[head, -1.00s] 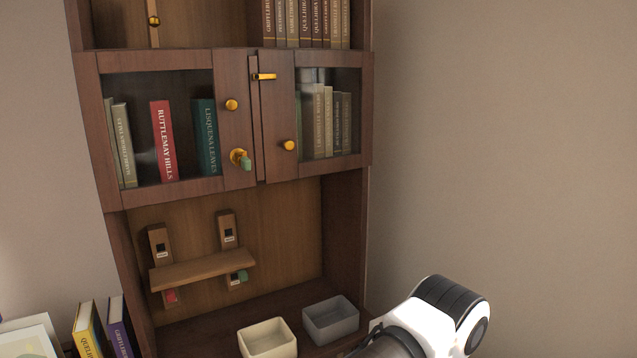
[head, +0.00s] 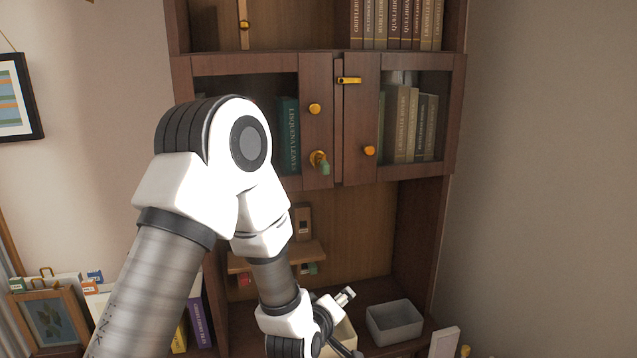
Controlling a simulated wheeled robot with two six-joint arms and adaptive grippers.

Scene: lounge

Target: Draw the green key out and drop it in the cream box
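A green key (head: 323,167) sits in the brass lock of the left cabinet door, its green head hanging out toward me. A second small green piece (head: 309,269) shows under the small wooden shelf below; it is partly hidden. The cream box (head: 346,338) stands on the lower ledge, mostly hidden behind my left gripper. My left arm reaches across the front of the cabinet. My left gripper (head: 347,324) is in front of the cream box, well below the lock, fingers apart and nothing seen between them. My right gripper is out of view.
A grey box (head: 394,322) stands right of the cream box. A red piece (head: 245,280) shows under the small shelf (head: 305,252). Brass knobs (head: 315,109) and a latch (head: 349,80) stick out from the doors. Books and a framed picture (head: 53,318) stand at lower left.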

